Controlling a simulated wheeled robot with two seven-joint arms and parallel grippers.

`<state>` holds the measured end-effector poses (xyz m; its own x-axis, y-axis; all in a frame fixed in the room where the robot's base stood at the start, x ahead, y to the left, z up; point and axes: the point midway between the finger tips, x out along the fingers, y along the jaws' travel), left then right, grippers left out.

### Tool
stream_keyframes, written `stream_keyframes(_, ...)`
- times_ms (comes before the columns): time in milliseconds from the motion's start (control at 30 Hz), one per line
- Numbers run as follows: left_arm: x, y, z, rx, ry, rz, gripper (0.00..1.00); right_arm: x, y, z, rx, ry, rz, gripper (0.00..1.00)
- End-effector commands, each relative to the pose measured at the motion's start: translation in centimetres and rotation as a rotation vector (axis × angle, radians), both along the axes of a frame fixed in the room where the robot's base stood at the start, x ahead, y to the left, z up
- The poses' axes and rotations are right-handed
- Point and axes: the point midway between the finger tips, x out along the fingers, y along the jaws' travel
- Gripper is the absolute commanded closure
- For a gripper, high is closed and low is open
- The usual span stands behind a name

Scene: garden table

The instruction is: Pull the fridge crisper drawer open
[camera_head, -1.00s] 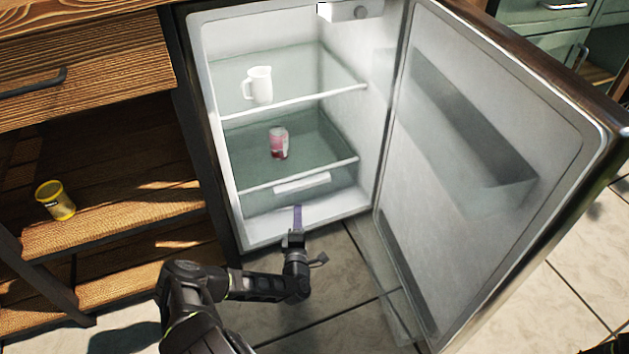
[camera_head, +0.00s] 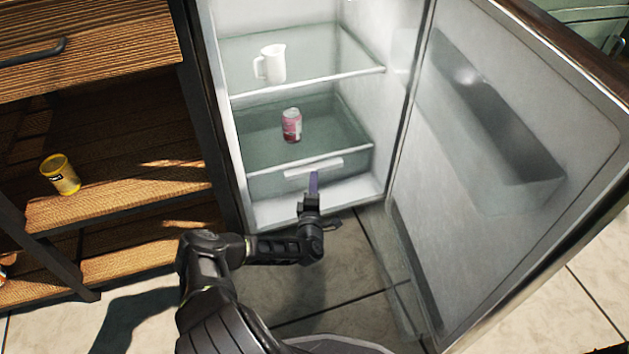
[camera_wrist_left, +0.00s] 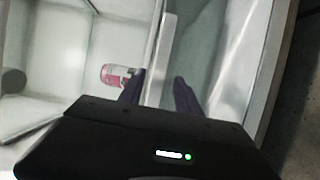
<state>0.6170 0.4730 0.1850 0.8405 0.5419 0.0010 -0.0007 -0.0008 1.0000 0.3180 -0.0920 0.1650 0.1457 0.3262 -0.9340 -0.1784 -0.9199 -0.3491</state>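The fridge stands open. Its crisper drawer (camera_head: 268,186) is the low translucent box, with a pale horizontal handle bar (camera_head: 314,167) on its front; the drawer looks shut. My left gripper (camera_head: 314,184) is just in front of the handle, its purple fingers pointing into the fridge. In the left wrist view, the gripper (camera_wrist_left: 160,88) has its two fingers apart, with the pale handle bar (camera_wrist_left: 160,60) running up between them. I cannot tell whether either finger touches it. My right gripper is not in view.
A red and white can (camera_head: 292,125) sits above or in the drawer; I cannot tell which. A white mug (camera_head: 271,64) stands on the upper shelf. The open fridge door (camera_head: 440,150) stands to the right. A wooden shelf unit with a yellow tin (camera_head: 61,175) is at left.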

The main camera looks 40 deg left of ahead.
Motion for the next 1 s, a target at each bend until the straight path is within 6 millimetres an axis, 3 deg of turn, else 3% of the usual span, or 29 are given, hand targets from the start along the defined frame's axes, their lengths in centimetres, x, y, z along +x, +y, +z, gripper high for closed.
stream_keyframes(200, 2.2, 1.4, -0.2, 0.001, 0.0, 0.0, 0.6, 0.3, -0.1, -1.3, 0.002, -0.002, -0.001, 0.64)
stream_keyframes(533, 2.6, 1.6, 0.0, -0.001, 0.001, -0.001, 0.6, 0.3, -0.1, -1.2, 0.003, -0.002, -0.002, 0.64)
stream_keyframes(1000, 2.5, 1.6, -0.1, -0.002, 0.003, -0.001, 0.98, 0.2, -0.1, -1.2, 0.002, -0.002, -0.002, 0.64)
